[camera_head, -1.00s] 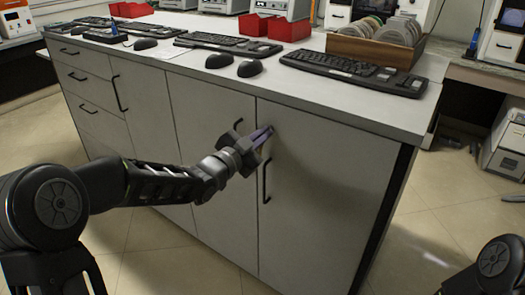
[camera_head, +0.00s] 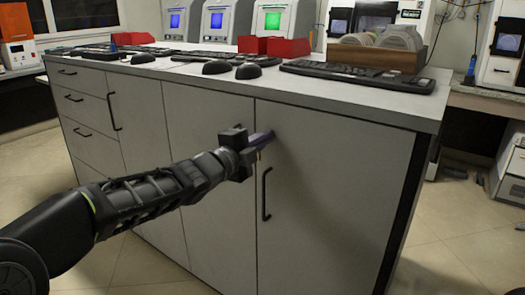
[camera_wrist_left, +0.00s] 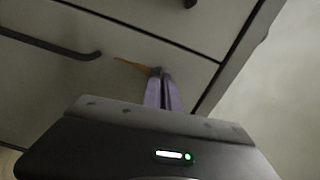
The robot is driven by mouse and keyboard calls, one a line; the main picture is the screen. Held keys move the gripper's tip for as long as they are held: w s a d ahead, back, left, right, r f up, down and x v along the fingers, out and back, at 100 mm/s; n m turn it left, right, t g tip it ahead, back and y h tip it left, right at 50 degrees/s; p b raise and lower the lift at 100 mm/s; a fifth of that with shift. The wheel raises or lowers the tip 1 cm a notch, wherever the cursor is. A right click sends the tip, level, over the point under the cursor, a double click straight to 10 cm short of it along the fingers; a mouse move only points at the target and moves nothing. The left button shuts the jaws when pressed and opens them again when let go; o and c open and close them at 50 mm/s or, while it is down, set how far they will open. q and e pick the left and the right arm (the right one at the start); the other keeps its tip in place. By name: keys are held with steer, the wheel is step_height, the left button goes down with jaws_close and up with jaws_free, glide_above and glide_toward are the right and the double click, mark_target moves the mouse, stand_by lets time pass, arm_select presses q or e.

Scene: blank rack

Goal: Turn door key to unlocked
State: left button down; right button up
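In the head view the key is hidden behind the fingers. My right gripper is not in view.
The counter top (camera_head: 175,66) above the door carries keyboards (camera_head: 357,78), black mice (camera_head: 248,71), red bins (camera_head: 283,47) and a wooden rack (camera_head: 378,57). Drawers (camera_head: 83,103) are at the left.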

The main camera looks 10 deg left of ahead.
arm_select(q)
steer(key=shift+f+m+b, duration=0.1)
steer(key=shift+m+b, duration=0.4)
steer(key=shift+m, duration=0.3)
steer(key=c, duration=1.6)
jaws_free()
steer(key=shift+c, duration=0.2)
steer(key=p+v, duration=0.1)
steer(key=v, duration=0.6)
steer(key=shift+s, duration=0.35)
